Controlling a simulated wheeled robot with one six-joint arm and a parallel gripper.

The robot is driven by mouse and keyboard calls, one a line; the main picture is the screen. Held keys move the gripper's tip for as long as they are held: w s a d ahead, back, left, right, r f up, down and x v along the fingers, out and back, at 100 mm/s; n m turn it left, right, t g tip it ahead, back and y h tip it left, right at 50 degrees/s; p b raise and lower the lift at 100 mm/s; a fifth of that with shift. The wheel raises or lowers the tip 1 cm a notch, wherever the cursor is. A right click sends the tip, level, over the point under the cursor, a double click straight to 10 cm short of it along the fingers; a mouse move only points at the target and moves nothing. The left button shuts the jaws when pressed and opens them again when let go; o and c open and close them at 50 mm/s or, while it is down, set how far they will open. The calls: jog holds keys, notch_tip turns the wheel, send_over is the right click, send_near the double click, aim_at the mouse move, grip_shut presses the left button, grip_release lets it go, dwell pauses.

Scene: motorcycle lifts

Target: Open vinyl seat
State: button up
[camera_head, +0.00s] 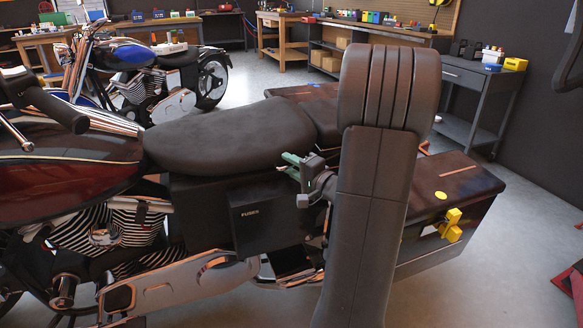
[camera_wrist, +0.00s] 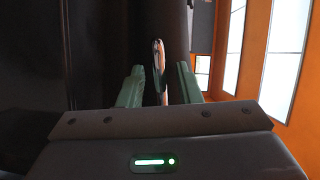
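The black vinyl seat (camera_head: 225,135) lies flat along the top of the near dark-red motorcycle (camera_head: 75,180) in the head view. My gripper (camera_head: 288,165) is at the seat's rear right edge, just below the cushion and above the black side box (camera_head: 270,212). In the wrist view my gripper (camera_wrist: 160,85) has its two green fingers apart. A thin, shiny metal strip (camera_wrist: 158,62) shows between them, with a gap visible on both sides. A dark surface fills the left of that view. My arm hides part of the motorcycle's rear.
A blue motorcycle (camera_head: 135,70) stands behind at left. A grey workbench (camera_head: 475,85) is at back right. Open floor (camera_head: 480,285) lies at lower right.

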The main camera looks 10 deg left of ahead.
grip_shut()
